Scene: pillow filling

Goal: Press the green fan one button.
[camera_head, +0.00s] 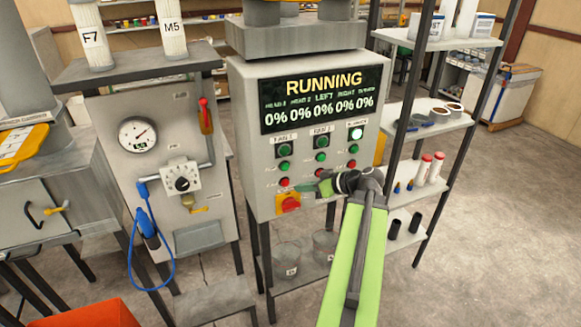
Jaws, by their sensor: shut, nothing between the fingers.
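The grey control panel (245,150) stands in the middle under a display (320,97) reading RUNNING, with 0% in each column. Below the display are three columns of buttons. The left column, whose small label seems to read FAN 1, has a dark switch with a green centre (284,151), a green button (284,166) and a red button (284,182). My gripper (308,187) is shut and empty. It points left in front of the panel's lower part, below and right of the left column's green button. Whether its tip touches the panel cannot be told.
A red knob on a yellow plate (289,203) sits just left of my gripper's tip. A shelf rack (440,118) with bottles and cups stands close on the right. A gauge cabinet (160,110) with a blue hose stands on the left. Open floor lies at the right.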

